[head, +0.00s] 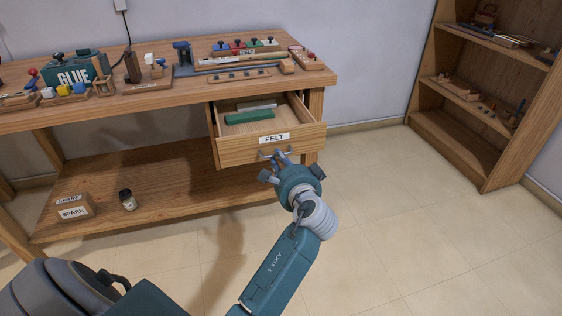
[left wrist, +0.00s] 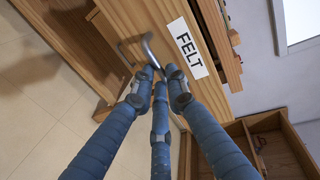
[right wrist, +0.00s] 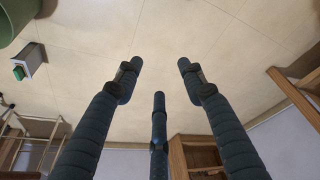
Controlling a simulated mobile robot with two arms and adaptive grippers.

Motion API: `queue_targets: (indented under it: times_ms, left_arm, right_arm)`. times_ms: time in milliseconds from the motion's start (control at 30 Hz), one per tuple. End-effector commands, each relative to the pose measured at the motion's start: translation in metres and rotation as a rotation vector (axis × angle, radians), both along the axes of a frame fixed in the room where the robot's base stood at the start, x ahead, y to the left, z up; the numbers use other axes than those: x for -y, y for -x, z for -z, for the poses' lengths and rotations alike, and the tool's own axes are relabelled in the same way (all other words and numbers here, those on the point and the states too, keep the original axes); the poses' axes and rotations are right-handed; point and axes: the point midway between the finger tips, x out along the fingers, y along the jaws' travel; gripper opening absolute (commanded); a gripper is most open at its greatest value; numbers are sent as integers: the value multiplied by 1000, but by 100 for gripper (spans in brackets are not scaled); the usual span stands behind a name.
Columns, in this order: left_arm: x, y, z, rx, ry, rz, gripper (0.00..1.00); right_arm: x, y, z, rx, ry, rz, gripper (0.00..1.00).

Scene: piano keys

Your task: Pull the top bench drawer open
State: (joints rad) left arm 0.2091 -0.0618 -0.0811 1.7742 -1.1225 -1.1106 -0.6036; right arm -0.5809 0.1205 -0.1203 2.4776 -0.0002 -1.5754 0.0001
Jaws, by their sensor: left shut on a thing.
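The bench drawer (head: 262,148) labelled FELT stands pulled out from under the bench top at its right end. Inside it lie a green felt strip (head: 249,117) and a grey block (head: 257,105). Its metal handle (head: 274,153) also shows in the left wrist view (left wrist: 148,45). My left gripper (head: 279,158) is at the drawer front, its blue fingers (left wrist: 160,75) shut on the handle. The fingers hide part of the handle. My right gripper (right wrist: 159,75) shows only in its own wrist view, fingers apart and empty.
The wooden bench (head: 150,97) holds a GLUE box (head: 78,72), tools and small parts. Its lower shelf (head: 160,200) holds a SPARE box (head: 73,208) and a jar (head: 127,199). A shelf unit (head: 470,150) stands at the right. Tiled floor (head: 400,220) in front is clear.

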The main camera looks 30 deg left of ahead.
Motion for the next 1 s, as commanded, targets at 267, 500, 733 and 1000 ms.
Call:
queue_targets:
  times_ms: [267,500,733,1000]
  left_arm:
    - [-41,-35,-3,1,0,0,0]
    - [-45,-38,0,1,2,0,0]
    - [-44,-38,0,0,3,0,33]
    - [-44,-37,-1,1,2,1,33]
  right_arm:
    - [-2,-9,24,-17,0,-1,40]
    - [-2,-10,30,-18,0,-1,40]
    - [-2,-10,29,-18,0,-1,40]
    - [-2,-9,29,-20,1,-2,40]
